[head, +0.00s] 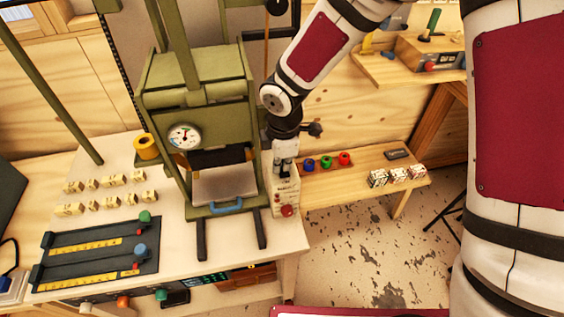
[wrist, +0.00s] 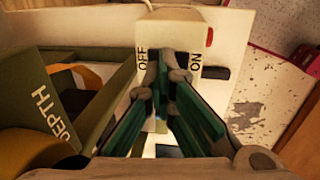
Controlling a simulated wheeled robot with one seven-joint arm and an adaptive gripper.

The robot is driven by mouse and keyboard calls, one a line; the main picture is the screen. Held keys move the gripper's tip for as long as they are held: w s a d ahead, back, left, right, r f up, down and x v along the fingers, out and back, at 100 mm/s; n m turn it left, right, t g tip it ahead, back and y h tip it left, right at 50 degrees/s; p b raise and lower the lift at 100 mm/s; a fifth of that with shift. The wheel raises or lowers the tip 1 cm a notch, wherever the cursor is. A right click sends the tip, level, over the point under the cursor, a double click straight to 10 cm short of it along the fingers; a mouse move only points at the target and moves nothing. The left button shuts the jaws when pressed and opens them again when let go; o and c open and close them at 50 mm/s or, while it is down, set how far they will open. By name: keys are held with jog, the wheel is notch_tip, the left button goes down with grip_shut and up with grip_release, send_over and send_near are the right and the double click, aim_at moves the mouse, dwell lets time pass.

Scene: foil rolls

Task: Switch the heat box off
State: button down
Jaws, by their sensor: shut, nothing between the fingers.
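The heat box, a white box (head: 285,198) with a red knob (head: 287,211) low on its front, stands at the bench's right edge beside the green press. The wrist view shows the white box (wrist: 170,22) from above, with OFF printed at left and ON at right. My gripper (head: 284,172) is over the top of the box; in the wrist view, my gripper (wrist: 164,62) is shut and empty between the two labels. Its fingers hide the middle of the switch area. Whether they touch it I cannot tell.
The green press (head: 205,95) with a gauge stands close on the left; its DEPTH-marked frame (wrist: 45,100) is near my fingers. A low wooden shelf (head: 350,180) at right holds coloured rolls and patterned boxes. Open floor (head: 360,245) lies in front of it.

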jog(key=shift+s+d+f, duration=0.1)
jog(key=shift+s+f, duration=0.05)
jog(key=shift+f, duration=0.15)
jog(key=shift+s+d+f+p, duration=0.1)
jog(key=shift+s+d+p, duration=0.2)
jog(key=shift+s, duration=0.45)
notch_tip(320, 180, up, 12)
jog(key=s, duration=0.1)
jog(key=shift+r, duration=0.25)
dwell(0.5)
